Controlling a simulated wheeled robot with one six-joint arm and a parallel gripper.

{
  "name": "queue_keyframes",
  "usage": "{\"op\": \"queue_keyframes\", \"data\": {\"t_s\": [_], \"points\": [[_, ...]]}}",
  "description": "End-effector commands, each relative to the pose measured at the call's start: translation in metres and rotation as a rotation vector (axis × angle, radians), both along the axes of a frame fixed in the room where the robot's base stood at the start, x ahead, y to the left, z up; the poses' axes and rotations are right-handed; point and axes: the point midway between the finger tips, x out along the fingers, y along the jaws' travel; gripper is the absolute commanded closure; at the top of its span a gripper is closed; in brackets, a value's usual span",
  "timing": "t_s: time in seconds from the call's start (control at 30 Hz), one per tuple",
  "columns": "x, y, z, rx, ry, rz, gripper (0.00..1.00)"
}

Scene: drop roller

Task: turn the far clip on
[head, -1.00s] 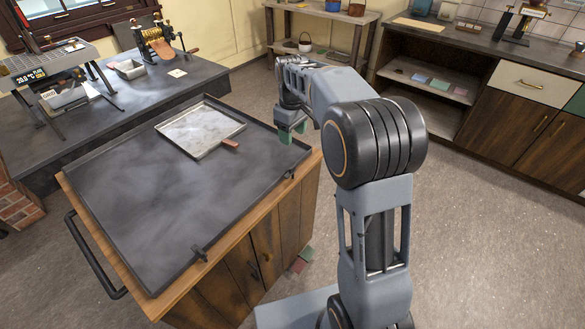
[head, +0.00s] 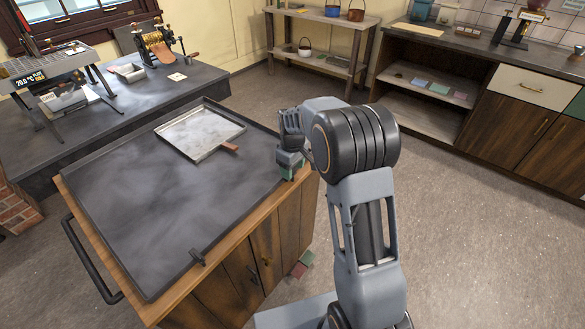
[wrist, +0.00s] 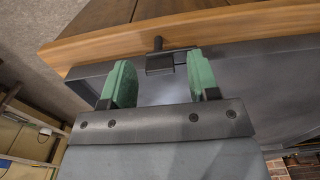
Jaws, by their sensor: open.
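The far clip (wrist: 160,62) is a small dark piece on the tray's edge, with a short peg against the wooden edge. In the wrist view it lies ahead, between the lines of my two green fingers. My gripper (wrist: 159,78) is open and empty, with a finger on each side of the clip; I cannot tell whether either touches it. In the head view my gripper (head: 289,170) is at the tray's right edge and hides the far clip. The near clip (head: 198,257) sits on the front edge of the dark tray (head: 150,215).
A shallow metal pan (head: 203,133) with a brown handle lies on the tray at the back. The tray tops a wooden cabinet (head: 262,255) with a dark side rail (head: 92,258). A dark counter (head: 160,95) with machines stands behind. Floor to the right is open.

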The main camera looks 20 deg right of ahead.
Motion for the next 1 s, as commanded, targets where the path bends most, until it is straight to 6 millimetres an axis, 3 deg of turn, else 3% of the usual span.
{"op": "queue_keyframes", "data": {"t_s": [0.27, 0.8, 1.0], "points": [[-0.0001, 0.0001, -0.0012, 0.0, 0.0, 0.0, 0.45], [-0.0001, 0.0002, -0.001, 0.0, 0.0, 0.0, 0.94], [0.0, 0.0002, -0.0007, -0.001, 0.001, -0.017, 0.94]]}}
